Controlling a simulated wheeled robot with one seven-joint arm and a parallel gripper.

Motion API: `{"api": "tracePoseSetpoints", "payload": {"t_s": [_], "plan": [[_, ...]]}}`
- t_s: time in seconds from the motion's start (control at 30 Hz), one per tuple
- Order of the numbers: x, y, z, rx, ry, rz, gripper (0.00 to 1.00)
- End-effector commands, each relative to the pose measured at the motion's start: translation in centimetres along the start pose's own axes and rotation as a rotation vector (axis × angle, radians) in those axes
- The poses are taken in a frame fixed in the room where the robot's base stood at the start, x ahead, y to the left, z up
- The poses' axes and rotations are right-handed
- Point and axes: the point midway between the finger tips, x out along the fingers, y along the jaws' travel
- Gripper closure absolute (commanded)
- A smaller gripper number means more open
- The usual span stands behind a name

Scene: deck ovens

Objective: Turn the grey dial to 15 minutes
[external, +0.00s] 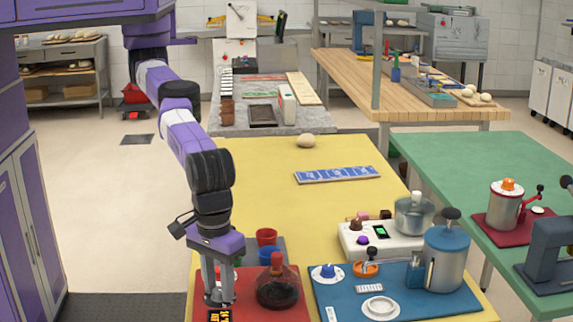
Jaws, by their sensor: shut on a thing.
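My gripper (219,292) points straight down over the left end of the red mat (296,314), at the front of the yellow table. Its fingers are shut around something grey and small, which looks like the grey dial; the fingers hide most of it. A small black display with orange figures (220,316) sits just in front of the fingers, cut by the bottom edge. I cannot read its figures or the dial's setting.
A dark round vessel with a red top (277,285) stands close right of my gripper. Red (267,237) and blue (268,255) cups are behind. The yellow table's middle is mostly clear.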

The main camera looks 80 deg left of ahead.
Motion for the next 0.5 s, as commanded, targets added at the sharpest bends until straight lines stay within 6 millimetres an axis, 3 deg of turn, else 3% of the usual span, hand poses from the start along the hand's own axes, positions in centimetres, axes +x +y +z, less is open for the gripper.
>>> {"api": "tracePoseSetpoints", "payload": {"t_s": [0.43, 0.47, 0.5], "plan": [[-0.16, 0.08, 0.06, 0.008, -0.002, 0.003, 1.0], [-0.16, 0.08, 0.06, 0.008, -0.002, 0.003, 0.63], [-0.15, 0.07, 0.05, 0.008, -0.002, 0.003, 0.55]]}}
